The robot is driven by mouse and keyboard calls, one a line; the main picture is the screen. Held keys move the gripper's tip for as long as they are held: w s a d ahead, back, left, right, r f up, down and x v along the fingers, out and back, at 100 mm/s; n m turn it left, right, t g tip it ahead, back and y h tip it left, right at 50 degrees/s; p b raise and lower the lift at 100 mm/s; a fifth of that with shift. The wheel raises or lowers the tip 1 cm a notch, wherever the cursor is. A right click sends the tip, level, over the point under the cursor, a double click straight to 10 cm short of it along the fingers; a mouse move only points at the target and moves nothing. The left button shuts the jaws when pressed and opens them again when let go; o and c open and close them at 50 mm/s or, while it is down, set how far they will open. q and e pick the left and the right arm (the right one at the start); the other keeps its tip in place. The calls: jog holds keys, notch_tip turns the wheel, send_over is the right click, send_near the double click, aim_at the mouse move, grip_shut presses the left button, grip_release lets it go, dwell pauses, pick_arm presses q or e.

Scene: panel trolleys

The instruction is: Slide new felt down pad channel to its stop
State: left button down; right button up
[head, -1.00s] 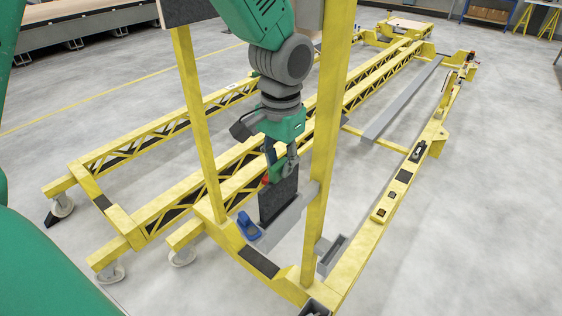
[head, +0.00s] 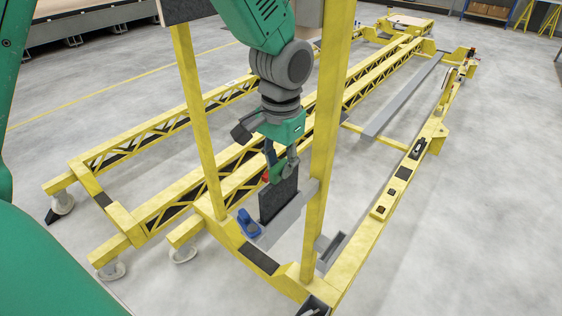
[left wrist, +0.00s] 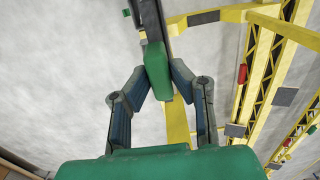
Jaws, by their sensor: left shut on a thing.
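My left gripper (head: 281,170) points down and is shut at the top of a dark, upright felt pad (head: 278,201). The pad stands at a grey pad channel (head: 287,228) low on the yellow frame, between two yellow posts. Its lower edge is at the channel; how deep it sits and the channel's stop cannot be made out. In the left wrist view the fingers close on a green block (left wrist: 157,70) at the end of a dark strip (left wrist: 150,15). My right gripper is not in view.
A blue clamp (head: 247,223) stands just left of the channel. Yellow posts (head: 325,150) (head: 198,120) rise on both sides of my arm. A grey bracket (head: 331,247) is to the right. Trolley beams fill the background; open floor (head: 480,200) lies right.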

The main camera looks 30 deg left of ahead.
aim_at(280, 194)
pick_arm(q)
jog(key=shift+f+b, duration=1.85)
jog(key=shift+f, duration=2.65)
jog(key=c, duration=1.3)
grip_release()
jog(key=shift+c, duration=0.2)
jog(key=shift+r, duration=0.1)
jog(key=shift+r, duration=0.2)
notch_tip(280, 194, up, 11)
jog(key=shift+d+r, duration=0.15)
jog(key=shift+r, duration=0.05)
